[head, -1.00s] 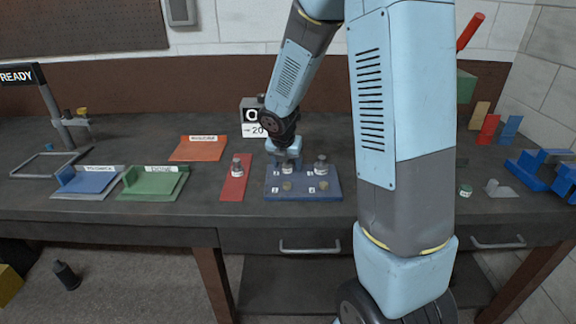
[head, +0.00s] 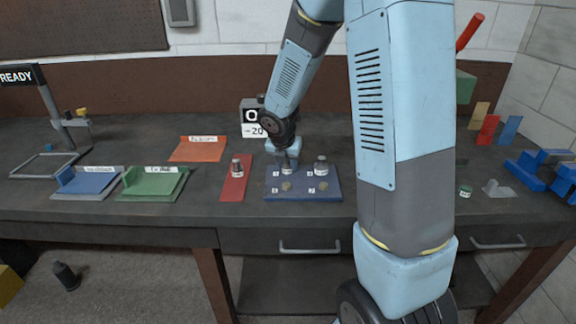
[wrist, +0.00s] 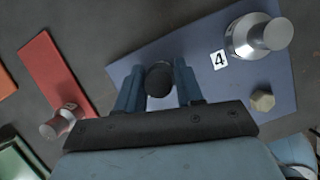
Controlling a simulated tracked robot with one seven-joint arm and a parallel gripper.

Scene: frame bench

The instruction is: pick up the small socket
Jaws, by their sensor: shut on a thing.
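A small socket (head: 288,170) with a pale label band stands at the back left of the blue board (head: 273,194). My gripper (head: 289,162) is over it with its jaws shut on it. In the wrist view the socket's dark round top (wrist: 158,80) lies between the two blue fingers of my gripper (wrist: 158,90). A larger silver socket (head: 321,165) stands to its right on the board, beside the label 4 in the wrist view. Another socket (head: 237,167) stands on the red mat (head: 233,190). The held socket's lower part is hidden in the wrist view.
Two low brass hex pieces (head: 286,186) (head: 323,186) are at the board's front. Green (head: 153,182), blue (head: 88,181) and orange (head: 198,151) trays lie to the left. The bench between board and front edge is clear.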

